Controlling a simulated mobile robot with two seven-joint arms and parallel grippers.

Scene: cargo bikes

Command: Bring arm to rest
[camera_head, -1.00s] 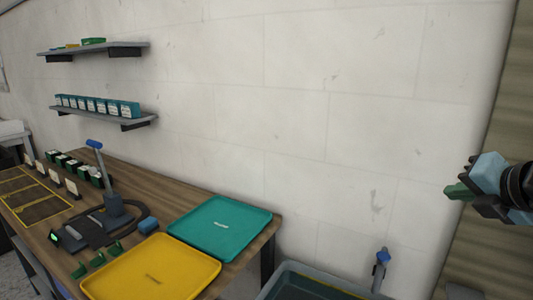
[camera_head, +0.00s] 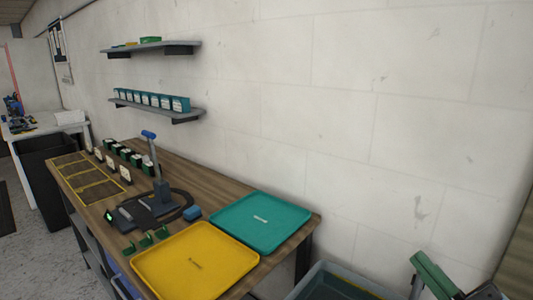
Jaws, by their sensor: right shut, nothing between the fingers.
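My right gripper (camera_head: 432,272) is at the bottom right edge of the head view, with its green finger part showing and the rest cut off by the frame. It is shut and holds nothing. It is beside the grey basin, in front of the wall. My left gripper is not in view.
A wooden workbench (camera_head: 175,172) carries a teal tray (camera_head: 240,224), a yellow tray (camera_head: 200,265) and a stand with a blue-topped handle (camera_head: 160,190). A grey basin (camera_head: 345,275) is right of the bench. Two shelves (camera_head: 160,113) hang on the wall.

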